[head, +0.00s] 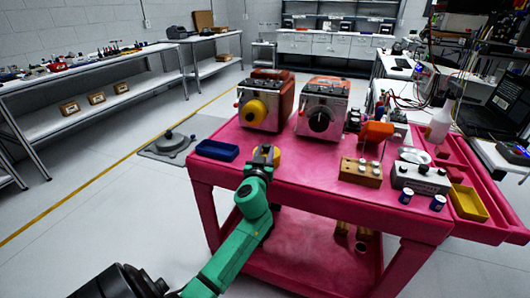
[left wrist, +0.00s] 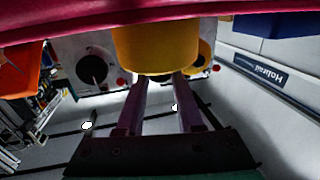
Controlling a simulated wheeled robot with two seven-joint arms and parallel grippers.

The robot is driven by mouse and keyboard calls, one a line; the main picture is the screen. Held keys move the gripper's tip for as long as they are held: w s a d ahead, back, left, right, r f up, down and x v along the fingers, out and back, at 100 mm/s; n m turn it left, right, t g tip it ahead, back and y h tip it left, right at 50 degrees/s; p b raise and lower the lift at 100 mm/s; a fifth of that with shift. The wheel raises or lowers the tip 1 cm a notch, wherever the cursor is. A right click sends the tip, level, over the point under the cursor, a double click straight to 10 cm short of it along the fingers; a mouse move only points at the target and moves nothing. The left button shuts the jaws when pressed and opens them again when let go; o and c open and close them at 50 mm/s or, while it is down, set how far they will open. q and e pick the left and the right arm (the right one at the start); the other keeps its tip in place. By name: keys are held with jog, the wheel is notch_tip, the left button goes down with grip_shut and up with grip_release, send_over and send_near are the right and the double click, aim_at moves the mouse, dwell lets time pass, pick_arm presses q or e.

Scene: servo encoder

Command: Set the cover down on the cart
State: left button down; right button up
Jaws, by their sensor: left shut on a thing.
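The yellow cover (left wrist: 155,45) is between the fingertips of my left gripper (left wrist: 160,80), which is shut on it. In the head view the cover (head: 275,152) shows at the cart's near left edge, partly hidden by my left gripper (head: 263,162). The pink cart (head: 320,167) has its top just under or against the cover; I cannot tell whether they touch. In the left wrist view, which looks upside down, the cart top (left wrist: 60,20) crosses the upper edge. My right gripper is not in view.
Two servo units stand behind, one with a yellow round front (head: 255,112), one with a black dial (head: 319,120). A blue tray (head: 217,150) lies left of the cover. A wooden block (head: 361,172) and grey box (head: 420,178) stand right. Bare cart top lies between.

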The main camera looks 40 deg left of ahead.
pick_arm(q)
jog(key=shift+f, duration=0.25)
jog(key=shift+c, duration=2.3)
grip_release()
jog(key=b+v, duration=0.2)
jog(key=v, duration=1.2)
jog(key=shift+s+b, duration=0.35)
jog(key=shift+b, duration=0.05)
jog(key=shift+d, duration=0.15)
